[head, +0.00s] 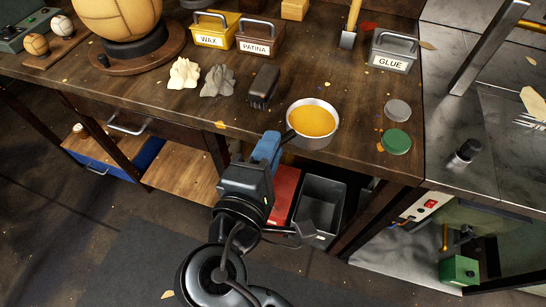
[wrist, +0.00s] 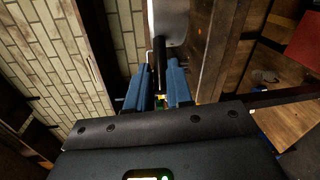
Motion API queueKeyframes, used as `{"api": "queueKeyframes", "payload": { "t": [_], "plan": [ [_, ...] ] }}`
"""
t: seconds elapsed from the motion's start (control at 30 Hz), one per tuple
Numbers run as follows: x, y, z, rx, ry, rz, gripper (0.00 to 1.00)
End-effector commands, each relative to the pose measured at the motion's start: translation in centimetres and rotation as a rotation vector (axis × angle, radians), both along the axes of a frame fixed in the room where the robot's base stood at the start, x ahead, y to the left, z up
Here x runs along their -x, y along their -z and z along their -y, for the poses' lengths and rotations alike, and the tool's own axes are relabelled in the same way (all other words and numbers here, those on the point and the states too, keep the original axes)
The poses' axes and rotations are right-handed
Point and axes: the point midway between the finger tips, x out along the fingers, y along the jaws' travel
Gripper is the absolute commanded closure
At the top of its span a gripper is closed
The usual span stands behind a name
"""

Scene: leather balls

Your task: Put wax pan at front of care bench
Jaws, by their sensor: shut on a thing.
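The wax pan (head: 321,140) is a round metal pan filled with orange wax, at the front edge of the wooden care bench (head: 355,163) in the head view. It looks level; I cannot tell whether it rests on the top or hangs just above it. My gripper (head: 276,143) has blue fingers and is shut on the pan's dark handle, just in front of the bench edge. In the wrist view, the handle (wrist: 157,60) runs between my fingers (wrist: 158,88), and part of the pale pan side (wrist: 172,22) shows above.
A dark brush (head: 264,86) and two crumpled cloths (head: 184,74) lie left of the pan. A grey lid (head: 397,110) and a green lid (head: 396,142) lie to its right. WAX, PATINA and GLUE boxes (head: 391,53) stand farther back. Bare bench top lies behind the pan.

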Motion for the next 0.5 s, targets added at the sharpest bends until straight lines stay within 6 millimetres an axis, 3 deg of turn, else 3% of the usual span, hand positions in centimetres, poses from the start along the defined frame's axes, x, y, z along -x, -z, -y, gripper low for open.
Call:
{"api": "queueKeyframes", "payload": {
  "t": [0.17,0.5],
  "plan": [
    [-0.7,0.8,0.4,0.0,0.0,0.001,1.0],
    [-0.7,4.5,0.4,0.001,0.0,0.001,1.0]
  ]
}}
